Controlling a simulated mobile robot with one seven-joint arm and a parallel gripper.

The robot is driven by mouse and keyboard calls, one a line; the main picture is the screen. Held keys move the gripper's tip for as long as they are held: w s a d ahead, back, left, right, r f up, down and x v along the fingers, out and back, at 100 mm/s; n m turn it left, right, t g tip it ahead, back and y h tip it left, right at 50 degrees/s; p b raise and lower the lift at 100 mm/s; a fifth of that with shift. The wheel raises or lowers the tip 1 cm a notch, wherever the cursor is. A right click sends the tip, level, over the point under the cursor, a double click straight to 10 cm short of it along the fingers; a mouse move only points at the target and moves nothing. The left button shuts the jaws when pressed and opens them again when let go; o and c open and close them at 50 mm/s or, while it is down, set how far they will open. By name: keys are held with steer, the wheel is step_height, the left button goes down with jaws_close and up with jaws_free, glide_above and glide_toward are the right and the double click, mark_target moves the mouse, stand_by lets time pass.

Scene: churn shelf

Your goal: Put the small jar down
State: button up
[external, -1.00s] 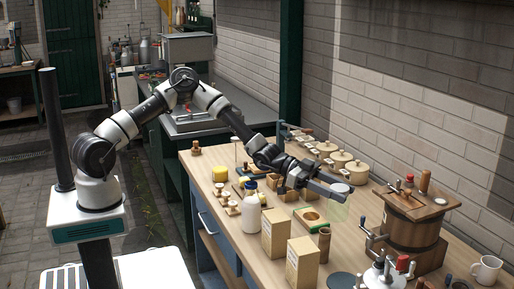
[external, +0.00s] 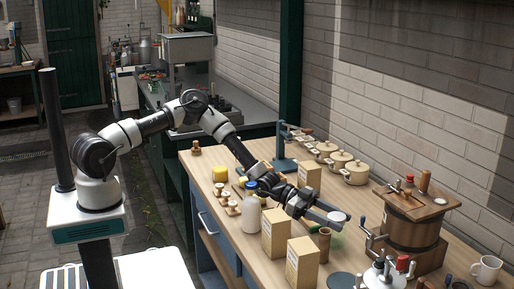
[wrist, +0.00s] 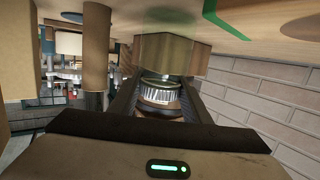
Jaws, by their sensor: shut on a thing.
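My gripper (external: 332,214) is shut on the small jar (external: 337,226), low over the right part of the workbench. The jar shows a pale round lid on top and a faint greenish body below it. In the wrist view the jar's ribbed metal lid (wrist: 159,94) sits between the two dark fingers of the gripper (wrist: 160,103). I cannot tell whether the jar's base touches the wooden bench top (external: 345,250).
Cardboard boxes (external: 276,233) (external: 302,264) stand left of the jar, and another box (external: 309,175) stands behind. A brown cylinder (external: 324,243) is close by in front. A wooden churn (external: 412,222) stands to the right.

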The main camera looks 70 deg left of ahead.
steer(key=o, duration=1.3)
steer(key=shift+f, duration=0.1)
steer(key=shift+a+r, duration=0.2)
steer(key=v, duration=0.7)
steer(key=shift+s, duration=0.15)
